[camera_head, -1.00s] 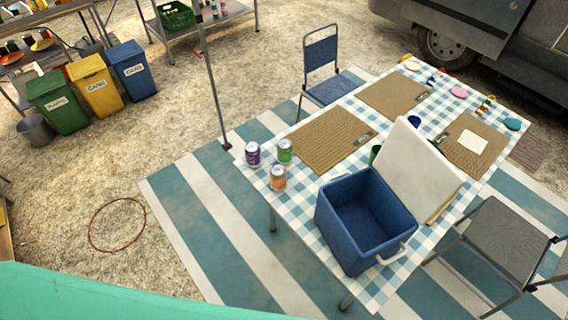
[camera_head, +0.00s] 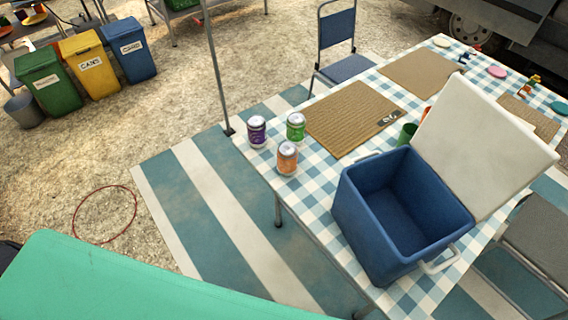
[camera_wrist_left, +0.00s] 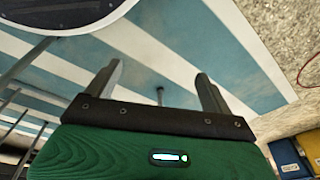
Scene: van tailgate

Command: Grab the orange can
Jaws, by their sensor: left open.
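The orange can (camera_head: 287,159) stands upright on the near left corner of the checked table (camera_head: 312,192). A purple can (camera_head: 256,131) and a green can (camera_head: 295,126) stand just behind it, apart from it. In the left wrist view my left gripper (camera_wrist_left: 160,90) has its two fingers spread with nothing between them. It faces the striped mat, and no can shows in that view. Neither gripper is in the head view.
A blue cooler (camera_head: 350,215) with its white lid (camera_head: 485,140) raised stands right of the cans. A woven placemat (camera_head: 350,118) lies behind them. A thin pole (camera_head: 215,70) rises near the table's left corner. Green, yellow and blue bins (camera_head: 133,50) stand far left.

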